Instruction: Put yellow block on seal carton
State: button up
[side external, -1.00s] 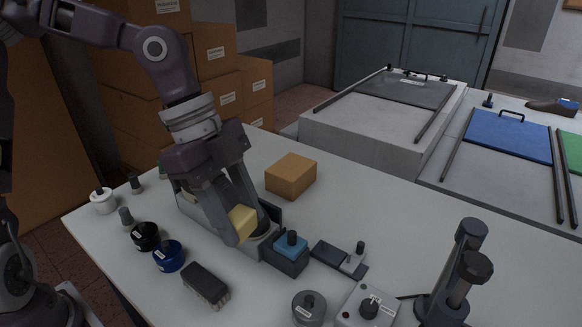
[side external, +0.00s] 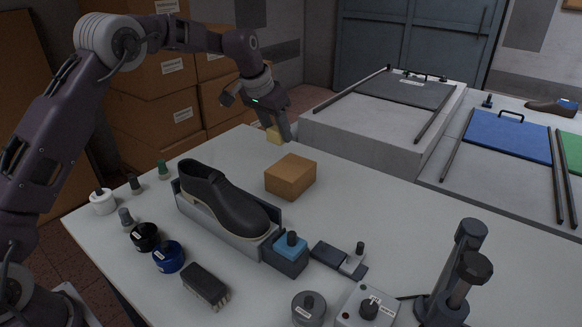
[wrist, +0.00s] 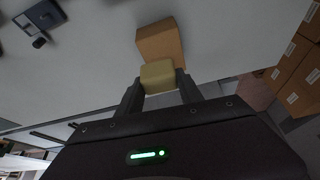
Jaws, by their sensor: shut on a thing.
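The yellow block (side external: 274,135) is held between the fingers of my gripper (side external: 280,132), in the air behind the carton in the side view. In the wrist view the yellow block (wrist: 158,76) sits between the two fingertips (wrist: 160,84), which are shut on it. A small brown carton (side external: 291,176), likely the seal carton, stands on the white table (side external: 360,215). It also shows in the wrist view (wrist: 160,42), just beyond the block and partly hidden by it. The block appears apart from the carton in the side view.
A black shoe (side external: 222,198) sits in a grey holder left of the carton, with a blue-topped block (side external: 290,246) at its end. Jars, a brush (side external: 205,285) and a press-like tool (side external: 462,275) stand along the near side. Table right of the carton is clear.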

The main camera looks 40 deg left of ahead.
notch_tip(320, 180, up, 3)
jog(key=w, duration=0.3)
send_near(288, 169)
jog(key=shift+n, duration=0.4)
jog(key=x, duration=0.6)
jog(key=o, duration=1.4)
